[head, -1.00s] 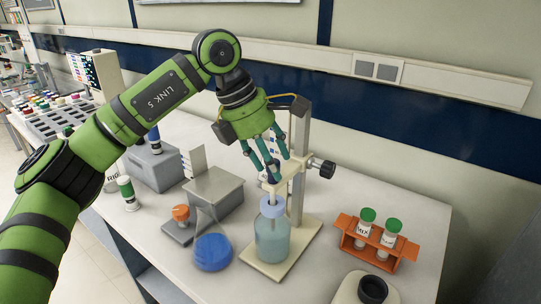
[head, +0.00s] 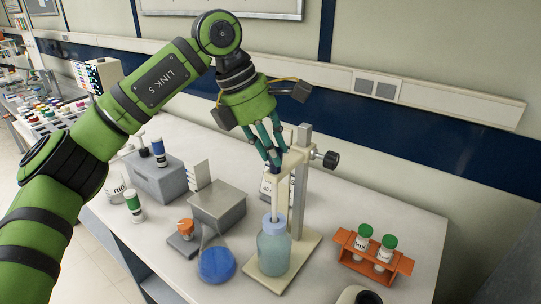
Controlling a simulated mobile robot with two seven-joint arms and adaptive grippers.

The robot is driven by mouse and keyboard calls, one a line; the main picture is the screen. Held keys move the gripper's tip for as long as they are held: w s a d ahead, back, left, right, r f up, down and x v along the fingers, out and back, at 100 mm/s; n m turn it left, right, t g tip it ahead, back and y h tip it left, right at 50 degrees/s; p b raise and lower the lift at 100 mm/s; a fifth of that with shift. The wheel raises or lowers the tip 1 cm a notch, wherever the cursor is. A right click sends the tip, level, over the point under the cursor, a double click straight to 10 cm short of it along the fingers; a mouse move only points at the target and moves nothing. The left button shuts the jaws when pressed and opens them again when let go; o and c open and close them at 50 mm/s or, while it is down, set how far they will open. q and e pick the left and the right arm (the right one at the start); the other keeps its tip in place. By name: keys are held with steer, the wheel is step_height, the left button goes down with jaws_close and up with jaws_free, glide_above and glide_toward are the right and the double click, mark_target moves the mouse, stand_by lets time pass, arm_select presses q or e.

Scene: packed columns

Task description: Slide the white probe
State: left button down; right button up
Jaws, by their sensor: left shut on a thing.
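The white probe (head: 275,203) is a slim upright rod. It hangs from a cream sliding bracket on a grey post (head: 301,185), and its lower end goes into the collar of a bottle of pale teal liquid (head: 273,250). My left gripper (head: 275,158) comes down from above, its teal fingers shut on the probe's top at the front of the bracket. The fingers and a dark blue part hide the exact grip. A black knob (head: 331,159) sticks out from the bracket's right side. My right gripper is not in view.
A flask of blue liquid (head: 217,264) stands close left of the bottle. An orange rack (head: 374,253) with two green-capped vials stands to the right. Grey boxes (head: 216,207) fill the left.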

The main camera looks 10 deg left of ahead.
arm_select(q)
step_height(320, 180, up, 2)
steer(key=shift+d+r, duration=0.1)
steer(key=shift+d, duration=0.05)
steer(key=shift+w, duration=0.1)
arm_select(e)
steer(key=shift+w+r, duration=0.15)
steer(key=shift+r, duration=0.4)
arm_select(q)
steer(key=c, duration=1)
jaws_free()
steer(key=shift+d, duration=0.15)
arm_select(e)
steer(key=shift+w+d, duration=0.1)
arm_select(q)
steer(key=shift+a+r, duration=0.3)
steer(key=shift+r, duration=0.05)
steer(key=v, duration=1.1)
steer(key=shift+s+r, duration=0.1)
steer(key=shift+s, duration=0.25)
